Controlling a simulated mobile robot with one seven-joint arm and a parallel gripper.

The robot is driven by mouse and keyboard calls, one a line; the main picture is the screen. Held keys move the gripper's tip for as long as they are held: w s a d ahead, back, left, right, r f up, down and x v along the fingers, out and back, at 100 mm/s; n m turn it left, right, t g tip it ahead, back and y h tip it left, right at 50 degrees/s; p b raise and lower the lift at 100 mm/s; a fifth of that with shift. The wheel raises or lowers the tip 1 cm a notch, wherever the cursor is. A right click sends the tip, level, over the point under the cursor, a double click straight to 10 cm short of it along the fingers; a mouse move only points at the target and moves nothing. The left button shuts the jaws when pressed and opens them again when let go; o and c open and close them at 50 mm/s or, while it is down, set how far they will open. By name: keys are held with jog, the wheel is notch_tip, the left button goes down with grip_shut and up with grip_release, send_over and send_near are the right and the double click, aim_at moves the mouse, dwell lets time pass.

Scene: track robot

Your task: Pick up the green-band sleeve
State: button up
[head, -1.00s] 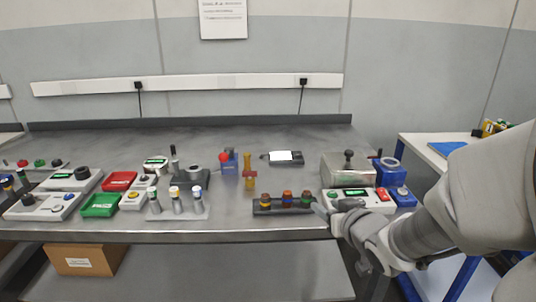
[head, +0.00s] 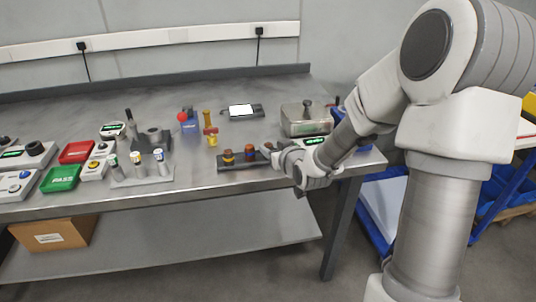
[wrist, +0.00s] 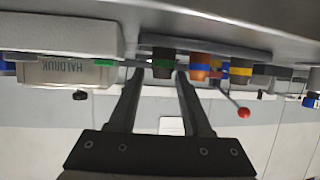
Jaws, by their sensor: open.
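The green-band sleeve (wrist: 163,62) is brown with a green ring and stands in a dark rack (wrist: 215,47), seen upside down in the wrist view. My gripper (wrist: 160,78) is open, with its two fingers reaching to either side of the sleeve; I cannot tell whether they touch it. Beside it in the rack stand a blue-band sleeve (wrist: 200,68) and a yellow-band sleeve (wrist: 240,71). In the head view, my gripper (head: 272,153) is at the right end of the rack (head: 232,166) and largely hides the green-band sleeve.
A metal scale-like box (head: 304,122) stands behind and right of my gripper. Left of the rack are a grey holder with several vials (head: 138,168), a green tray (head: 60,178) and a red tray (head: 76,152). The bench's front middle is clear.

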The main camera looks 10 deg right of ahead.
jog(key=shift+b+x, duration=0.8)
jog(key=shift+x, duration=2.25)
jog(key=shift+a, duration=0.2)
jog(key=shift+c, duration=0.3)
grip_shut()
